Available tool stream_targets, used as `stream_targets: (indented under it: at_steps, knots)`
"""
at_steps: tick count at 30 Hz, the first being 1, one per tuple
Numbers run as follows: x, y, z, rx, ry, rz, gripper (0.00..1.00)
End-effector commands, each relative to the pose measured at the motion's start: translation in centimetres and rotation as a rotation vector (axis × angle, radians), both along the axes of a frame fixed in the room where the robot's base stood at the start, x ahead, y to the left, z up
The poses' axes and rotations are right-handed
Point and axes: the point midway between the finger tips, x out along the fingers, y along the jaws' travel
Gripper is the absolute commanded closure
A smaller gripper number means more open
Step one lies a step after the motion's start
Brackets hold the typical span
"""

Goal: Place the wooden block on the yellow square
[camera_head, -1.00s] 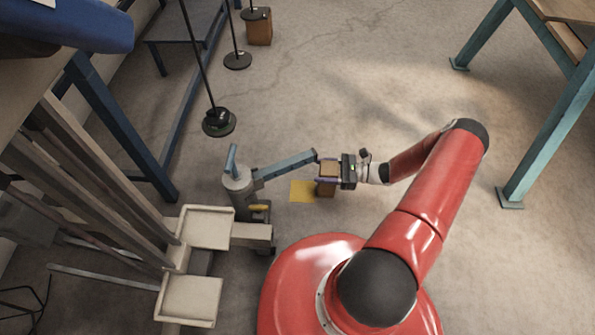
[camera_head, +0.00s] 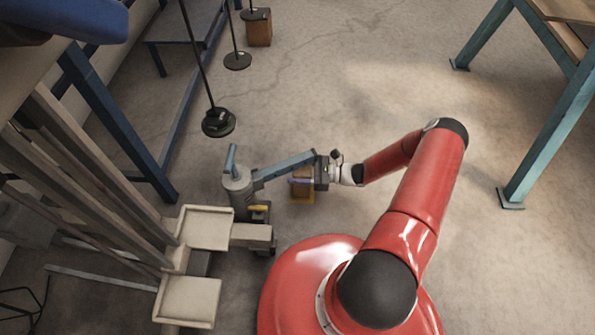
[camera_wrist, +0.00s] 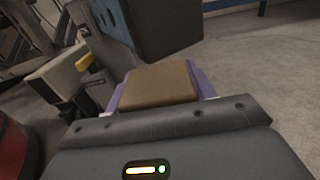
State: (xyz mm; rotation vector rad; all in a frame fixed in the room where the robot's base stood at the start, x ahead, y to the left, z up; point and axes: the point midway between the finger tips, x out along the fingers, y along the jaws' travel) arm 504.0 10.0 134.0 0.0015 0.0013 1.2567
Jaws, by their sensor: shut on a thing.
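In the wrist view the block's top (camera_wrist: 158,84) lies between the purple fingers. I cannot tell whether the block touches the floor.
A blue-grey lever arm (camera_head: 285,169) reaches from a grey post (camera_head: 238,187) to just above my gripper, and its dark end (camera_wrist: 165,25) looms close over the block in the wrist view. Cream trays (camera_head: 205,228) stand at left. The floor to the right is open.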

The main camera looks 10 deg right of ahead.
Motion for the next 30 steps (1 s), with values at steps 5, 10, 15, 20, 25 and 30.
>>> stream_targets:
  at_steps: [5, 10, 15, 20, 25, 30]
  knots:
    - [0.0, 0.0, -0.4, 0.000, 0.000, 0.000, 0.42]
    - [0.0, 0.0, -0.3, 0.000, 0.000, 0.000, 0.24]
    - [0.0, 0.0, -0.3, 0.000, 0.000, 0.000, 0.24]
    - [0.0, 0.0, 0.2, 0.000, 0.000, 0.000, 0.24]
    - [-0.7, -2.6, 0.0, -0.004, -0.002, -0.003, 0.24]
    - [-2.0, -6.3, 0.0, -0.003, -0.001, -0.003, 0.24]
